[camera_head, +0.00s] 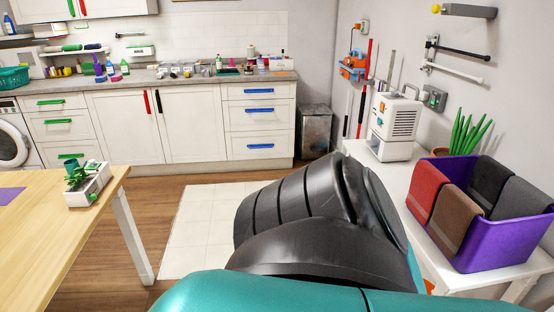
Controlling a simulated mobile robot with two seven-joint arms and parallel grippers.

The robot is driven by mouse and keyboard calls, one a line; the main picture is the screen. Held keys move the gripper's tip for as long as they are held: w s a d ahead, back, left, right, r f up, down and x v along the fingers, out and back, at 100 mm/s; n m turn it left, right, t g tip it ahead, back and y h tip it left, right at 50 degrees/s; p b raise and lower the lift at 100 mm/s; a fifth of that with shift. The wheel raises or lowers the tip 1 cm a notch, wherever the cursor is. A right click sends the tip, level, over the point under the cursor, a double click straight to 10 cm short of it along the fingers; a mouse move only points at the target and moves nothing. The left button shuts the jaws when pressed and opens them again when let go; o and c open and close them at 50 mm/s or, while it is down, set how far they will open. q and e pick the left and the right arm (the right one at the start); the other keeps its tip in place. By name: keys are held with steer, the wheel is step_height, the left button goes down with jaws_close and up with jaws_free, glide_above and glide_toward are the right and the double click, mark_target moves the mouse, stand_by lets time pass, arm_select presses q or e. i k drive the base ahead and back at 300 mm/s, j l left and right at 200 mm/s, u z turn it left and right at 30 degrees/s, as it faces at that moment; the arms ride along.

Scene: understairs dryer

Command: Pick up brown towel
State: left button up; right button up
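The brown towel (458,223) hangs over the front wall of a purple bin (504,246) at the right. The bin stands on a white table (405,170). A red towel (427,194) hangs beside the brown one, on its left. Two dark grey towels (488,181) hang at the bin's back and right. A black and teal part of my own arm fills the lower middle of the view, left of the bin and apart from the brown towel. Neither of my grippers shows, so their state is hidden.
A white appliance (395,125) and a green plant (468,133) stand on the white table behind the bin. A wooden table (40,235) with a planter is at the left. Cabinets (135,125) line the back wall.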

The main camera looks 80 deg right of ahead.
mark_target(454, 211)
steer(key=z, duration=3.85)
